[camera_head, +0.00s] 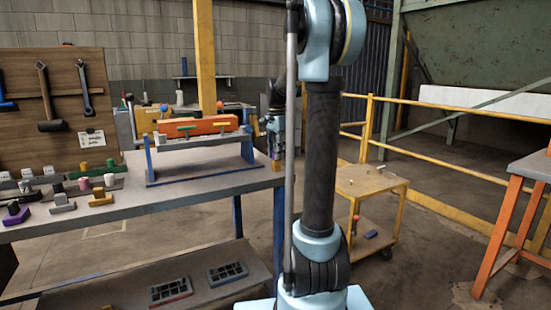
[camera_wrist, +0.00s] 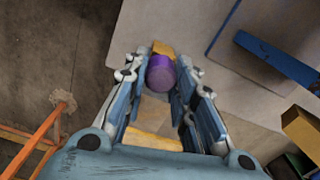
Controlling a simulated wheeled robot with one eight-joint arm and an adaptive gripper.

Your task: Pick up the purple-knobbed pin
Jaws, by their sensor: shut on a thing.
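The purple knob of the pin (camera_wrist: 161,74) sits between the fingertips of my gripper (camera_wrist: 163,76) in the wrist view. The fingers touch it from both sides and are shut on it. A yellow-orange piece (camera_wrist: 163,48) shows just beyond the knob. The pin's shank is hidden, so I cannot tell whether it is clear of its seat. In the head view my gripper (camera_head: 276,150) points down at the right end of the grey workbench (camera_head: 215,188), partly behind my arm.
A blue stand (camera_head: 200,178) carrying an orange beam (camera_head: 198,126) stands left of my gripper. Several knobbed pieces (camera_head: 101,197) lie at the bench's left. A yellow cart (camera_head: 368,182) and an orange-legged table (camera_head: 497,240) stand to the right, with open floor between.

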